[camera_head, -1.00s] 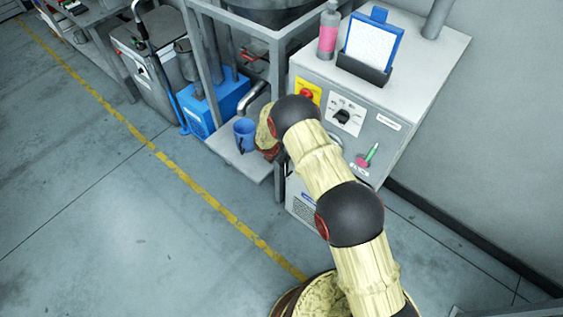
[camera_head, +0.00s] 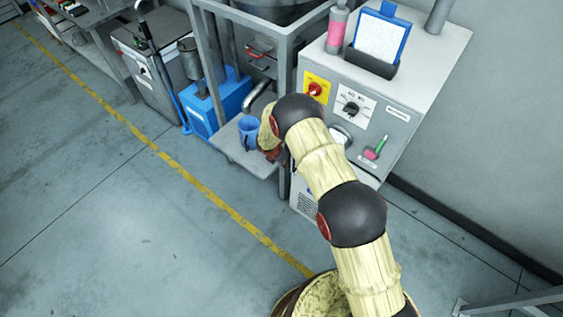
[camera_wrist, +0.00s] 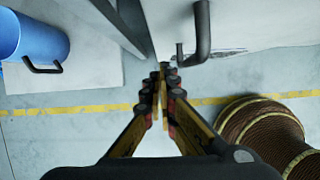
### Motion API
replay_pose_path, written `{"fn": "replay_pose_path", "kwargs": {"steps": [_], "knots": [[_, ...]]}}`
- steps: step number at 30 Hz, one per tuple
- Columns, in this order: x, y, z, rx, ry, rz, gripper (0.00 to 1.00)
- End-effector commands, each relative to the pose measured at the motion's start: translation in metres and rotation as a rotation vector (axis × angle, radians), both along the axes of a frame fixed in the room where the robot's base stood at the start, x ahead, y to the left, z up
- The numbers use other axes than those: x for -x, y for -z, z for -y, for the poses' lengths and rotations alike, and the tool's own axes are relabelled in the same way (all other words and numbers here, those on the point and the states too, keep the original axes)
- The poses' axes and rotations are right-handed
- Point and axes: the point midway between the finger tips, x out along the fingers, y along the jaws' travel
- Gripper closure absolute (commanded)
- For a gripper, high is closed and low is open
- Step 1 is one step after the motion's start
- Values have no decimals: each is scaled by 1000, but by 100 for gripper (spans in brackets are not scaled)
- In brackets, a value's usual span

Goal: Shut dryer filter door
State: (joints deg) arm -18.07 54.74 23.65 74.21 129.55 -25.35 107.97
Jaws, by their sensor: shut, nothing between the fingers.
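The dryer is a grey cabinet (camera_head: 401,92) with a red switch on a yellow plate and a black knob, right of centre in the head view. Its lower front is largely hidden by my arm, so I cannot make out the filter door there. In the wrist view my gripper (camera_wrist: 163,68) is shut and empty, its fingertips close to the edge of a pale panel (camera_wrist: 265,22). A dark bent handle (camera_wrist: 203,32) shows just right of the fingertips, apparently apart from them. I cannot tell whether this panel is the filter door, nor how far it stands open.
A blue mug (camera_head: 248,132) stands on a low grey shelf beside my gripper; it also shows in the wrist view (camera_wrist: 32,40). A metal frame post (camera_head: 285,80) rises close by. A blue box (camera_head: 215,105) stands further left. The floor in front is clear.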

Motion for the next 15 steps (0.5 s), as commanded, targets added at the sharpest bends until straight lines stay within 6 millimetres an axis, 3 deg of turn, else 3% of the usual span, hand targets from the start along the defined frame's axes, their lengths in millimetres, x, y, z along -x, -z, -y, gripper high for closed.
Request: {"fn": "replay_pose_path", "kwargs": {"steps": [15], "knots": [[24, -74, -21, 0, -1, -3, 100]]}}
